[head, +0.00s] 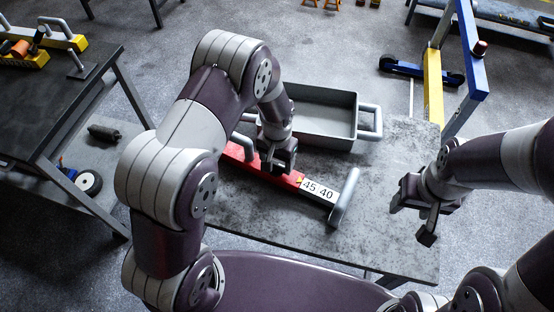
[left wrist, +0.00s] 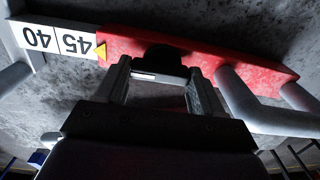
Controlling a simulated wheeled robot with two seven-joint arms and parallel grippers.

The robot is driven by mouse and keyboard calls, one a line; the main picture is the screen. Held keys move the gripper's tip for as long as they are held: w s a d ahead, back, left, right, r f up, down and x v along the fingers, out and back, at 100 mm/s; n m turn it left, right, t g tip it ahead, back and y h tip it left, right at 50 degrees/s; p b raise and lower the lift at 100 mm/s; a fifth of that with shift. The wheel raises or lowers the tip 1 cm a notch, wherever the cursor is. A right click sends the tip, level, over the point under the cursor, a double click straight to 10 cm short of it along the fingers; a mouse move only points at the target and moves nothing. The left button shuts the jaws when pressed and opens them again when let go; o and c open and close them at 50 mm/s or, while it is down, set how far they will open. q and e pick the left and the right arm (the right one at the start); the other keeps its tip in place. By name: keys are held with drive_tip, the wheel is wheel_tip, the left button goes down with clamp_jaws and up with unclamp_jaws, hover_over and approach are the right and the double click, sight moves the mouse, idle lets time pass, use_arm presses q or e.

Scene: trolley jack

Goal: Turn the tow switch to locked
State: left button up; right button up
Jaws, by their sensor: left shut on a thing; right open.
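A red bar-shaped device (head: 240,158) lies on the grey table; it also shows in the left wrist view (left wrist: 255,78). A white plate marked 45 and 40 (head: 318,190) extends from its right end, with a yellow pointer triangle (left wrist: 101,51) near the 45. My left gripper (head: 280,166) is at the red body, shut on a dark knob-like part (left wrist: 158,58), which shows between its fingers in the left wrist view. No locked marking is readable. I cannot tell for sure that this part is the tow switch. My right gripper (head: 418,218) is open and empty above the table's right side.
A grey metal tray with handles (head: 318,112) stands behind the red device. A grey bar handle (head: 345,198) is at the device's right end. A dark workbench (head: 60,100) stands left, and a yellow and blue frame (head: 433,85) stands behind right.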

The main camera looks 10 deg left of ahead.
use_arm(q)
drive_tip(key=shift+w+r, duration=0.1)
drive_tip(key=n, duration=0.5)
drive_tip(key=shift+n, duration=0.3)
idle(1.0)
drive_tip(key=o, duration=1.1)
drive_tip(key=shift+c, duration=0.2)
drive_tip(key=shift+r, duration=0.1)
